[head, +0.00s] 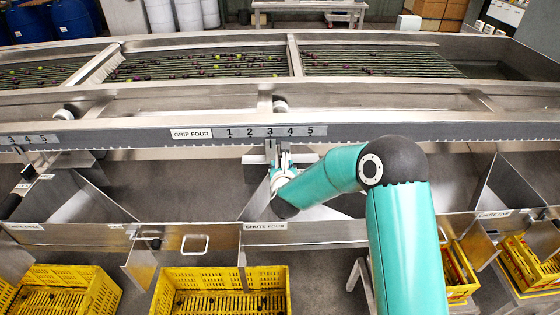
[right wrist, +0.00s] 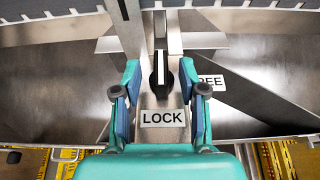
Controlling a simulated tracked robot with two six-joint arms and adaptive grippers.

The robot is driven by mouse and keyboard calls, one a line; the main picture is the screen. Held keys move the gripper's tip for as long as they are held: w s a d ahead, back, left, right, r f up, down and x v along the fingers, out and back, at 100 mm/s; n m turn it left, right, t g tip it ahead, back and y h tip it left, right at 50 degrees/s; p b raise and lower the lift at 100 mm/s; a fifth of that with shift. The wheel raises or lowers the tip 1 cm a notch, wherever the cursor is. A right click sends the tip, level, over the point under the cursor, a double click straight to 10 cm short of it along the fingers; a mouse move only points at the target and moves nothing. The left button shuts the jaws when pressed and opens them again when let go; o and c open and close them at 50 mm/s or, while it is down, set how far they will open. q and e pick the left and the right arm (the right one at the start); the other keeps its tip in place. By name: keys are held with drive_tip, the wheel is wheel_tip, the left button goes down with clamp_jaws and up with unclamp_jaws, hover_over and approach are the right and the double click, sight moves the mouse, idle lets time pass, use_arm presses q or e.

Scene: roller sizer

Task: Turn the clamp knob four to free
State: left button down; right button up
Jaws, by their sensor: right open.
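The clamp knob (right wrist: 161,72) is black with a white stripe in the right wrist view. Its stripe stands upright in the picture, in line with the LOCK label (right wrist: 162,118) below it. The FREE label (right wrist: 210,82) is to the right of the knob, partly hidden by a finger. My right gripper (right wrist: 160,66) is open, its blue-padded fingers on either side of the knob with gaps visible. In the head view my right gripper (head: 281,178) is under the number scale (head: 270,132) and hides the knob. My left gripper is not in view.
Grey metal chute walls flank the right gripper. A long rail with a plate reading FOUR (head: 191,134) runs above it. Yellow crates (head: 220,290) stand below the chutes. The roller bed (head: 200,64) with small fruit lies behind the rail.

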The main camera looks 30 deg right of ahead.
drive_tip(key=shift+x, duration=1.35)
drive_tip(key=shift+c, duration=0.4)
clamp_jaws()
drive_tip(key=shift+a, duration=0.1)
